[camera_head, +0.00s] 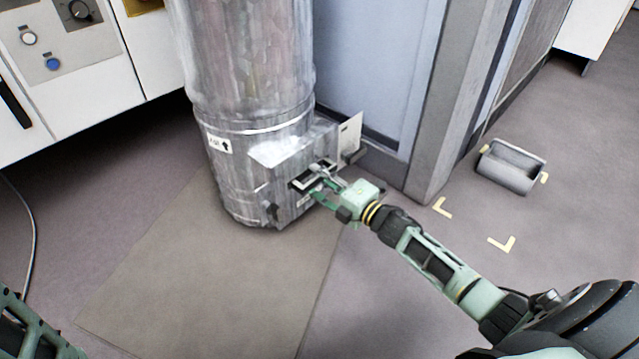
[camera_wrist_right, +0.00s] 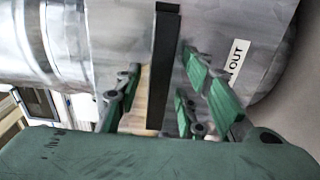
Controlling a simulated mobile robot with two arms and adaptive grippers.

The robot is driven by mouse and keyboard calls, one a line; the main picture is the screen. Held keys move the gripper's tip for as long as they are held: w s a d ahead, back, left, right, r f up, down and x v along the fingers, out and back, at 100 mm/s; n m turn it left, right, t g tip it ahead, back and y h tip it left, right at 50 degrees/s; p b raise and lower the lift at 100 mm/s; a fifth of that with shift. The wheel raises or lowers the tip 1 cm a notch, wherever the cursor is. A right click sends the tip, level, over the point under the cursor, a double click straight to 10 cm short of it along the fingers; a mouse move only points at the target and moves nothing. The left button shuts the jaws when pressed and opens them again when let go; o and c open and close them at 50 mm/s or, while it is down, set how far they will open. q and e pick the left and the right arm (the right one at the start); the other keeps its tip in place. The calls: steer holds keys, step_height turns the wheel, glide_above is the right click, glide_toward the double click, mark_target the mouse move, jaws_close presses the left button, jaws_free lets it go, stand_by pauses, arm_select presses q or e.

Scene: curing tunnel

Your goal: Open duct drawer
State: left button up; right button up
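The metal duct (camera_head: 245,70) stands upright, with a box-shaped drawer housing (camera_head: 290,150) at its foot. A dark-edged drawer front or slot (camera_head: 312,176) shows on the housing's right-facing side. My right gripper (camera_head: 318,186) is right at it and partly covers it. In the right wrist view, a long black bar (camera_wrist_right: 165,65) runs between the green fingers of my right gripper (camera_wrist_right: 165,95). The fingers are apart on either side of the bar; I cannot tell whether they touch it. Part of my left arm shows at the lower left, but its gripper does not.
A small plate (camera_head: 349,135) sticks up at the housing's right. A grey bin (camera_head: 511,166) lies on the floor at the right, near yellow corner marks (camera_head: 502,244). White cabinets (camera_head: 75,70) stand at the left. A brown mat (camera_head: 215,280) lies before the duct.

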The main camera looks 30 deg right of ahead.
steer(key=shift+w, duration=0.15)
steer(key=shift+c, duration=0.5)
jaws_close()
